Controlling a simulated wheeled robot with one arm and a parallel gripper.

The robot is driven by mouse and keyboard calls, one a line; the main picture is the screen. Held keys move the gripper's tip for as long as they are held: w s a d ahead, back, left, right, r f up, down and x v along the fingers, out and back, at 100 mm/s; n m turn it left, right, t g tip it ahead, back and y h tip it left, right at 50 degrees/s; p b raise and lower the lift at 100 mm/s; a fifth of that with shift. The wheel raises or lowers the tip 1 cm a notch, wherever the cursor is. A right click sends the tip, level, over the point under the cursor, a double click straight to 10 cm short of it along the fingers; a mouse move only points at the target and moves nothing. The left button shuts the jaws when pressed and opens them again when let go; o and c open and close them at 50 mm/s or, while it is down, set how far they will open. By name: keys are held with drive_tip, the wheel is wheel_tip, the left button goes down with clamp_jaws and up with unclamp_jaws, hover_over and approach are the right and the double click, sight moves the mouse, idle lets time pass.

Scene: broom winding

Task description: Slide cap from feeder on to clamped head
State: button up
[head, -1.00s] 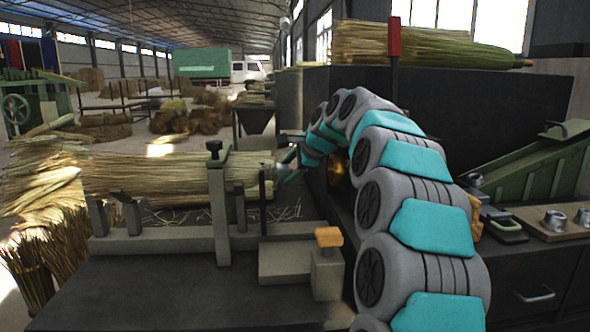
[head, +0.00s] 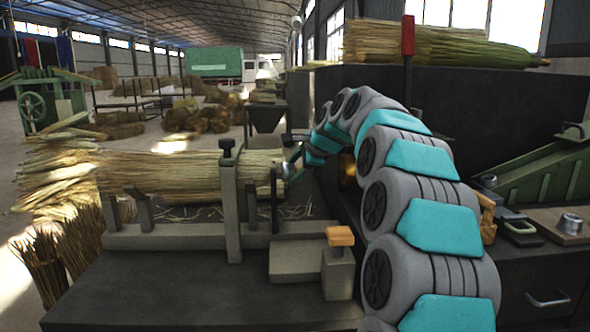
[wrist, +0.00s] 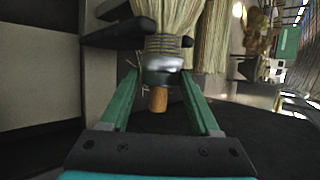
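The broom head (head: 180,175) lies level in the clamp (head: 229,190), its bound end facing right. In the wrist view the straw (wrist: 180,20) narrows into a wire-wound neck (wrist: 166,43). A silver cap (wrist: 162,62) with a dark band sits against the wound neck, and a wooden stub (wrist: 158,99) sticks out of it towards me. In the head view my gripper (head: 292,163) is at the right end of the broom head. How far the cap is seated is unclear.
A dark upright post (head: 274,198) stands just before the bound end. An orange-topped block (head: 340,238) is at the bench front. A green sloped device (head: 545,175) and a board with a metal cap (head: 571,223) are at right. A dark housing is behind my arm.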

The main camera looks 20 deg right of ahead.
drive_tip(key=o, duration=0.5)
drive_tip(key=v, duration=0.8)
drive_tip(key=s+a+f+n+g, duration=0.3)
drive_tip(key=s+a+f+n, duration=0.2)
drive_tip(key=s+a+f, duration=0.3)
drive_tip(key=s+a+f+n+g, duration=0.3)
drive_tip(key=s+a+f+n, duration=0.25)
drive_tip(key=s+f, duration=0.4)
drive_tip(key=s+f+n+g, duration=0.1)
drive_tip(key=s+f+n, duration=0.2)
drive_tip(key=s, duration=0.7)
drive_tip(key=s+f+n+g+h, duration=0.1)
drive_tip(key=s+f+n+g, duration=0.1)
drive_tip(key=s+f, duration=0.4)
drive_tip(key=s+f+n+g+h, duration=0.1)
drive_tip(key=s+f+n, duration=0.3)
drive_tip(key=s, duration=0.9)
drive_tip(key=shift+s+a+f+g+b, duration=0.15)
drive_tip(key=shift+s+f+g+b, duration=0.05)
drive_tip(key=shift+f+g, duration=0.15)
drive_tip(key=shift+s+a+f+g+b, duration=0.15)
drive_tip(key=shift+a+f+g, duration=0.05)
drive_tip(key=shift+f+g, duration=0.2)
